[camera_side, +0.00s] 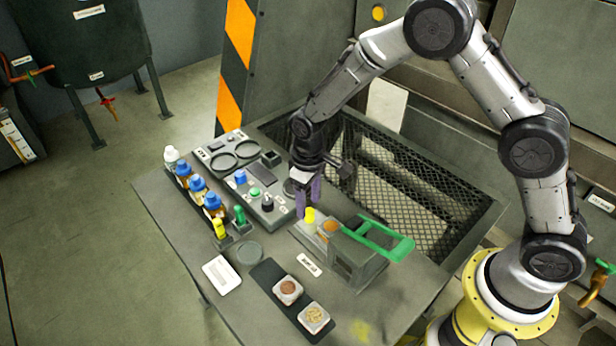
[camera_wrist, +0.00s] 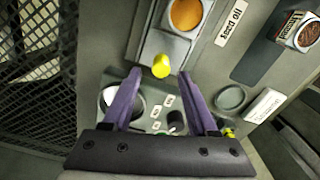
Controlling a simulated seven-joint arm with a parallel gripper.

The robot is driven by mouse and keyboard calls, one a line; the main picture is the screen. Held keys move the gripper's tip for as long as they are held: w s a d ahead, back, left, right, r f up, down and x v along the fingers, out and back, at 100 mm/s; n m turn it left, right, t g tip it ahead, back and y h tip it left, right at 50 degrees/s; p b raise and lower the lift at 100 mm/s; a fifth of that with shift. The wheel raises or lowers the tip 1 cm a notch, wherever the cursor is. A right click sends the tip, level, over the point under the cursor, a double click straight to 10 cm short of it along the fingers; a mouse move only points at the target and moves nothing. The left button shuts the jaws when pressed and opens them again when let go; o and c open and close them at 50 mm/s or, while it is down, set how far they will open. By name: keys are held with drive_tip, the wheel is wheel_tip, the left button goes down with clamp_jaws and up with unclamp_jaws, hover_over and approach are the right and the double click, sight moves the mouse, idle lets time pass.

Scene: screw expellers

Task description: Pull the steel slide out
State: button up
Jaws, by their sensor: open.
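The steel slide (camera_side: 304,232) is a flat pale-grey plate with a yellow knob (camera_side: 310,214) on its end, set at the left of a grey press block (camera_side: 357,258). An orange round patch (camera_side: 331,227) lies behind the knob. In the wrist view the slide (camera_wrist: 165,45) runs up from the yellow knob (camera_wrist: 161,66). My gripper (camera_side: 309,198) has purple fingers pointing down, just above and behind the knob. In the wrist view the open fingers (camera_wrist: 160,76) have the knob between their tips in the picture. I cannot tell whether they touch it.
A green handle (camera_side: 385,241) sticks out from the press block. A control box (camera_side: 262,196) with buttons stands left of the gripper, and a bottle rack (camera_side: 195,190) beyond. A dark tray (camera_side: 268,280) with two sample cups lies in front. Black mesh (camera_side: 400,180) is behind.

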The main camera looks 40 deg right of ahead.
wheel_tip(320, 180, up, 12)
idle(0.4)
drive_tip(key=shift+w+d+r, duration=0.1)
drive_tip(key=s+d+r+m+t, duration=0.1)
drive_tip(key=s+d+r, duration=0.2)
drive_tip(key=r, duration=0.3)
drive_tip(key=s+d+r+t, duration=0.2)
drive_tip(key=s+r, duration=0.2)
drive_tip(key=r, duration=0.1)
drive_tip(key=s+d+r+m+t, duration=0.1)
drive_tip(key=s+d+r, duration=0.2)
drive_tip(key=r, duration=0.3)
drive_tip(key=s+d+f, duration=0.1)
drive_tip(key=s+f, duration=0.1)
drive_tip(key=s, duration=0.6)
drive_tip(key=s+d+f+m+t, duration=0.1)
drive_tip(key=s+f, duration=0.1)
drive_tip(key=s, duration=0.6)
drive_tip(key=shift+s+d+f+t, duration=0.15)
drive_tip(key=shift+s+d+t, duration=0.15)
drive_tip(key=shift+s+d, duration=0.1)
